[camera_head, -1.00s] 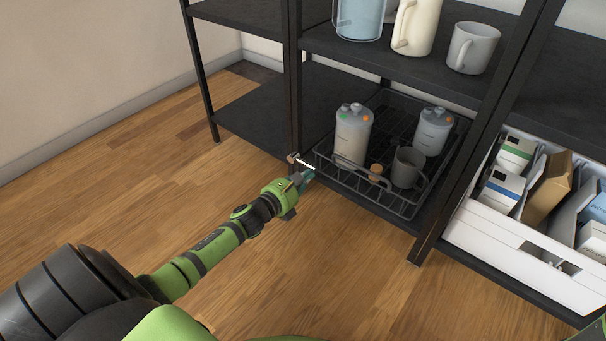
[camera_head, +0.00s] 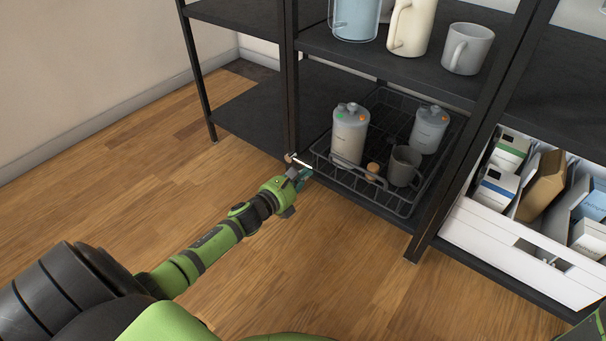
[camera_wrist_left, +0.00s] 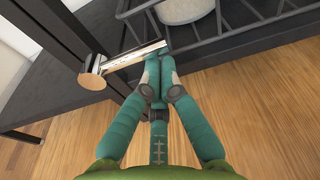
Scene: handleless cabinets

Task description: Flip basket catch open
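The wire basket (camera_head: 341,177) is dark and sits on the lower shelf, holding canisters and a mug. In the left wrist view the catch (camera_wrist_left: 130,65) runs from the knob at left to just past my fingertips. My left gripper (camera_head: 305,175) has its teal fingers together at the tips (camera_wrist_left: 160,66), close to the bar's free end. Contact with the bar cannot be told. My right gripper is out of view.
A black shelf post (camera_head: 291,90) rises beside the catch. The upper shelf (camera_head: 420,72) holds a jug, a pitcher and a mug above the basket. A white crate (camera_head: 510,245) with boxes stands at right. The wooden floor (camera_head: 300,270) in front is clear.

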